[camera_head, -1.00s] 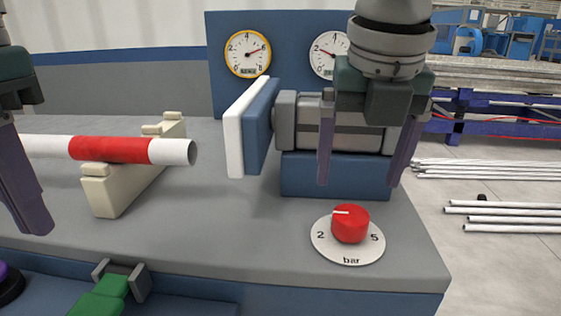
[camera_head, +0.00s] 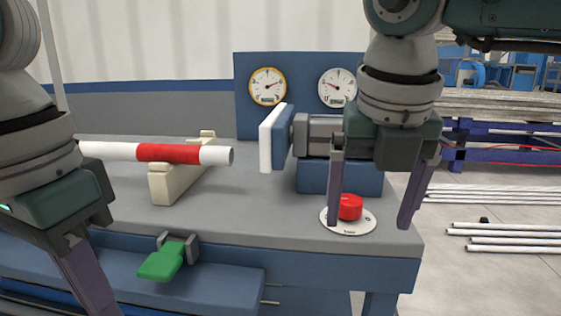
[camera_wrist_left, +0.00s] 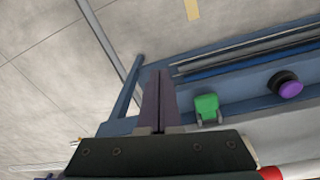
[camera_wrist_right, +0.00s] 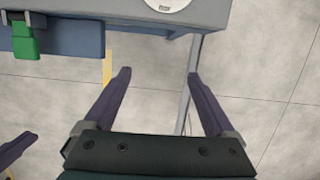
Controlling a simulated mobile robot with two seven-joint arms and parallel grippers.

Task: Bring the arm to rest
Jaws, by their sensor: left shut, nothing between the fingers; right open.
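My right gripper (camera_head: 370,222) hangs with its fingers apart and empty, in front of the red knob (camera_head: 350,207) on its white dial. In the right wrist view its fingers (camera_wrist_right: 158,75) are spread over bare floor, beyond the bench edge. My left gripper (camera_head: 92,285) hangs at the lower left of the head view, fingertips near or past the frame edge. In the left wrist view its fingers (camera_wrist_left: 157,90) lie together with nothing between them. A white pipe with a red band (camera_head: 168,153) lies on a cream support (camera_head: 178,185), clear of both grippers.
A grey bench (camera_head: 265,215) carries a clamp with a white plate (camera_head: 272,138), right of the pipe. A green lever (camera_head: 162,260) sticks out at its front. A purple button (camera_wrist_left: 290,89) shows in the left wrist view. Loose pipes (camera_head: 510,241) lie right on the floor.

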